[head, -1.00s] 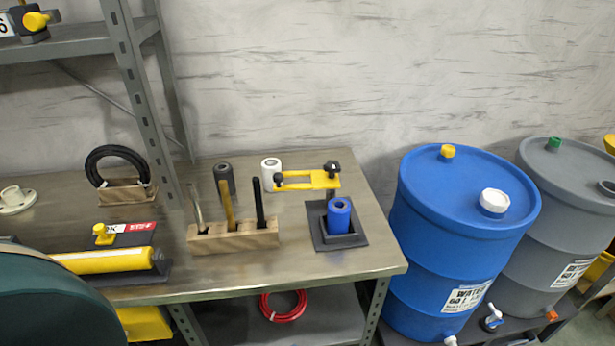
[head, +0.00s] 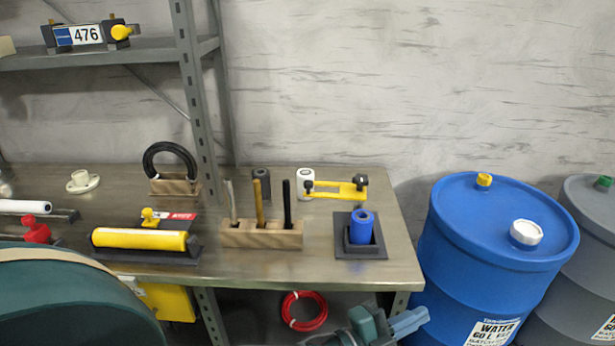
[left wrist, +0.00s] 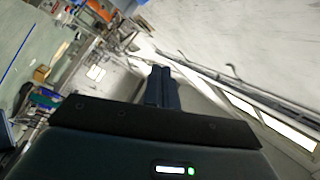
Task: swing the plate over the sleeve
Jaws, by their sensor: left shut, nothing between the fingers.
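The yellow plate (head: 336,189) lies level at the back right of the workbench, with a dark knob at each end. Its right end is on a post behind the sleeve. The blue sleeve (head: 361,228) stands upright in a dark square holder, uncovered from above and in front of the plate. My left gripper (head: 411,321) is low at the bottom of the head view, in front of the bench edge and well apart from both. Its fingers (left wrist: 161,87) are together and empty in the left wrist view. My right gripper is not in view.
A wooden block (head: 262,236) with several upright tools stands left of the sleeve. Grey and white cylinders (head: 306,183) stand behind. A yellow roller (head: 140,239) lies to the left. A blue barrel (head: 497,250) stands right of the bench. A shelf upright (head: 195,100) rises at the back.

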